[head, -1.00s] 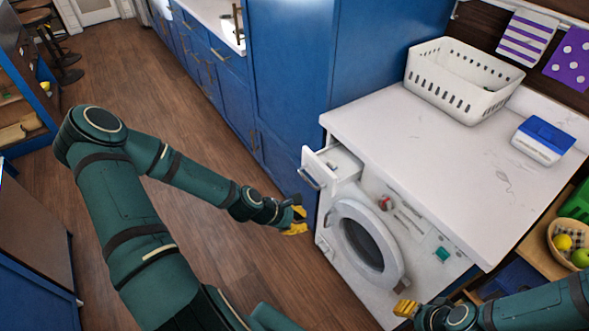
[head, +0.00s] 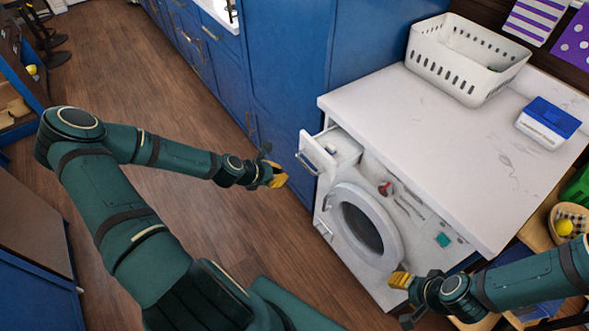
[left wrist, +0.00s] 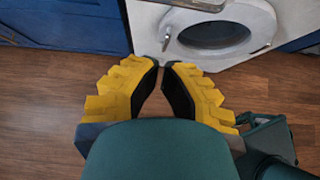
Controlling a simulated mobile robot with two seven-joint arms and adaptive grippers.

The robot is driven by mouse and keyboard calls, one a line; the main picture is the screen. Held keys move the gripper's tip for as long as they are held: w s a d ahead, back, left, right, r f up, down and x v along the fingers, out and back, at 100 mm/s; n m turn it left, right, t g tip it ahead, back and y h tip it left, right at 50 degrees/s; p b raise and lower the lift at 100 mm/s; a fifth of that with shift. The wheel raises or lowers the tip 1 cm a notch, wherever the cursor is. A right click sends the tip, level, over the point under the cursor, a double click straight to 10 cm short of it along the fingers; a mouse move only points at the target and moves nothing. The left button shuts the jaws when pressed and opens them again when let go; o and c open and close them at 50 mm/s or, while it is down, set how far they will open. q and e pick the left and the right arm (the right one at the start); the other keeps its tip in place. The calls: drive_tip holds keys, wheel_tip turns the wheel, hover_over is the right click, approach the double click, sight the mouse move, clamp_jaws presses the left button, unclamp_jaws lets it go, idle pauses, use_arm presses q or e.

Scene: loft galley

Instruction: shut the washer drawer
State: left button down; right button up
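The washer drawer (head: 315,154) sticks out from the upper left of the white washer (head: 322,218) in the head view. It is open, with its handle on the front panel. My left gripper (head: 278,176) is in front of the drawer and to its left, apart from it. In the left wrist view the yellow fingers of my left gripper (left wrist: 164,66) come together at the tips with nothing between them. My right gripper (head: 399,281) is low by the washer's round door (head: 393,235). Its opening cannot be made out.
The white counter (head: 420,140) over the washer bears a white basket (head: 462,72) and a blue-lidded box (head: 547,124). A tall blue cabinet (head: 285,80) stands left of the washer. The wooden floor (head: 150,90) in front is clear.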

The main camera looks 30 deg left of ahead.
sight(349, 152)
use_arm(q)
drive_tip(key=shift+w+d+f, duration=0.15)
drive_tip(key=shift+w+d, duration=0.25)
drive_tip(key=shift+w, duration=0.5)
drive_tip(key=shift+w+d+f, duration=0.15)
drive_tip(key=shift+w+d, duration=0.2)
drive_tip(key=shift+w, duration=0.5)
drive_tip(key=shift+w+d+f, duration=0.15)
drive_tip(key=shift+w+d, duration=0.25)
drive_tip(key=shift+w, duration=0.5)
drive_tip(key=w+d, duration=0.1)
drive_tip(key=w, duration=0.2)
drive_tip(key=w+d+b, duration=0.1)
drive_tip(key=w+d, duration=0.1)
drive_tip(key=w, duration=0.2)
drive_tip(key=w+d, duration=0.1)
drive_tip(key=w, duration=0.3)
drive_tip(key=shift+w+d+b, duration=0.2)
drive_tip(key=shift+d+b, duration=0.15)
drive_tip(key=shift+w+d, duration=0.1)
drive_tip(key=shift+w, duration=0.1)
